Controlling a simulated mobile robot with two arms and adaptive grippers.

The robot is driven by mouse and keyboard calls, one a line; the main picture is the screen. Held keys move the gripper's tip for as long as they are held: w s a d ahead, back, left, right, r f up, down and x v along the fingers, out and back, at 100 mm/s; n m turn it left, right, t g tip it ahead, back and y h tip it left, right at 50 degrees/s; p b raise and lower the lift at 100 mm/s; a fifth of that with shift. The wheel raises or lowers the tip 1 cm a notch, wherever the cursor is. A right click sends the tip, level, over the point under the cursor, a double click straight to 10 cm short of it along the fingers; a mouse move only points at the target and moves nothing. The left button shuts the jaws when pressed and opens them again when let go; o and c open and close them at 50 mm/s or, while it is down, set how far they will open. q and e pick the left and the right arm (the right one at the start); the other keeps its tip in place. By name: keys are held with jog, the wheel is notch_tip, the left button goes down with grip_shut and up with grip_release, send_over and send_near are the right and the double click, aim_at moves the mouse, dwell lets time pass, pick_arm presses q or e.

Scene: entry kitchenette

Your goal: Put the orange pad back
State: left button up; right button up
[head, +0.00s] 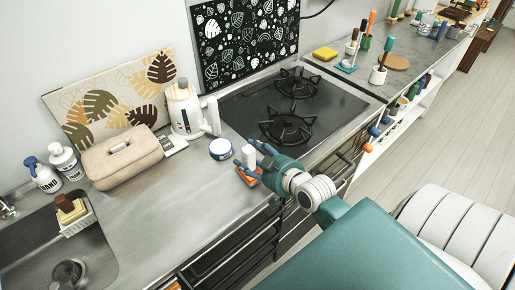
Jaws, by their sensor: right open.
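The orange pad (247,178) lies at the front part of the steel counter, left of the stove. It is partly hidden by my right gripper. My right gripper (250,162) is open, with its blue fingers just above or around the pad; I cannot tell whether they touch it. A small white cylinder (249,153) shows between or behind the fingers. My left gripper is not in view.
A round blue-and-white tin (221,149) stands just left of the gripper. A white kettle (184,108) and a beige bread box (122,158) stand behind. A sink caddy (76,224) holds a yellow sponge (71,211). The counter's front left is clear. The stove (293,108) is to the right.

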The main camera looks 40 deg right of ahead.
jog(key=shift+f+b, duration=0.45)
jog(key=shift+b, duration=0.05)
jog(key=r+b+v, duration=0.1)
jog(key=r+v, duration=0.1)
jog(key=v, duration=0.9)
jog(key=shift+w, duration=0.35)
jog(key=s+a+f+n+g, duration=0.2)
jog(key=s+a+f+g, duration=0.8)
jog(key=s+a+f, duration=0.45)
notch_tip(320, 180, down, 27)
jog(key=s+d+g, duration=0.1)
jog(key=s, duration=0.1)
jog(key=s+d+f+g, duration=0.1)
jog(key=s+d+f, duration=0.2)
jog(key=s+f, duration=1.4)
jog(key=shift+s+d+g, duration=0.2)
jog(key=shift+s+g, duration=0.1)
jog(key=shift+s, duration=0.2)
